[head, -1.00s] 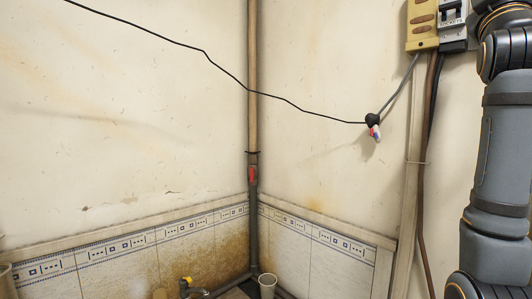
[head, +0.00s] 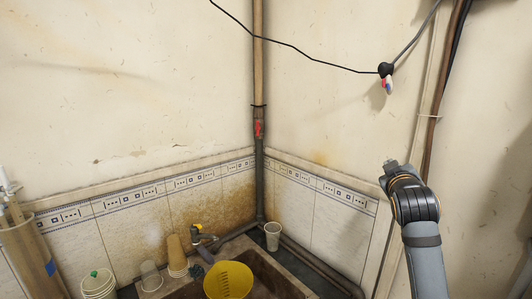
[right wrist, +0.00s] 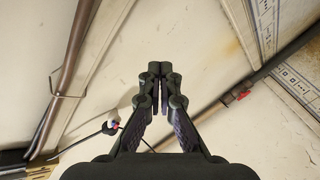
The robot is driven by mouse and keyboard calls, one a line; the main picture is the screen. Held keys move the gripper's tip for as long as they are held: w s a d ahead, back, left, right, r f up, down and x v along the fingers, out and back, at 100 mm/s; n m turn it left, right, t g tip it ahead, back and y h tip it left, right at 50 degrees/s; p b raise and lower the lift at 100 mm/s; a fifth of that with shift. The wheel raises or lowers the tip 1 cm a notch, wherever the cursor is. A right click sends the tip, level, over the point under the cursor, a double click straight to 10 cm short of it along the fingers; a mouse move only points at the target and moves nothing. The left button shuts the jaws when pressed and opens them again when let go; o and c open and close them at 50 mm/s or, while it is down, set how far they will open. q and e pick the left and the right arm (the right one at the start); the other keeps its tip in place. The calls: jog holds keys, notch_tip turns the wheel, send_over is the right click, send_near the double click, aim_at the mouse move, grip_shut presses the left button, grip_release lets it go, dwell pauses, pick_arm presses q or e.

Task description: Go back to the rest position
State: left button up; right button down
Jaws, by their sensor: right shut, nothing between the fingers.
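My right arm rises at the right of the head view, with its wrist end (head: 410,200) in front of the bare wall. The right gripper shows in the right wrist view (right wrist: 160,72). Its dark fingers meet at the tips and nothing is between them. Behind it that view shows the wall and pipes. My left gripper is not in either view.
A sink (head: 265,275) fills the corner at the bottom, with a yellow funnel-like vessel (head: 228,281), a tap (head: 198,232) and several cups around it. A white cup (head: 272,236) stands by the vertical pipe (head: 259,150). A black cable (head: 310,55) hangs across the wall.

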jog(key=s+a+f+g+y, duration=0.15)
jog(key=s+f, duration=0.25)
jog(key=f, duration=0.5)
jog(key=s+a+f+g, duration=0.2)
jog(key=s+f+g, duration=0.15)
jog(key=f, duration=0.65)
jog(key=s+a+f+g+y, duration=0.1)
jog(key=s+a+f, duration=0.1)
jog(key=s+f, duration=0.5)
jog(key=s+a+f+m+g+y, duration=0.3)
jog(key=s+f+g, duration=0.4)
jog(key=s+f, duration=1.25)
notch_tip(320, 180, down, 24)
jog(key=s+d+g+b, duration=0.1)
jog(key=s+d+b, duration=0.1)
jog(key=b, duration=0.2)
jog(key=s+d+f+g+b, duration=0.1)
jog(key=s+f+b, duration=0.2)
jog(key=s+f, duration=1.7)
notch_tip(320, 180, down, 4)
jog(key=shift+r+h, duration=0.15)
jog(key=shift+h, duration=0.2)
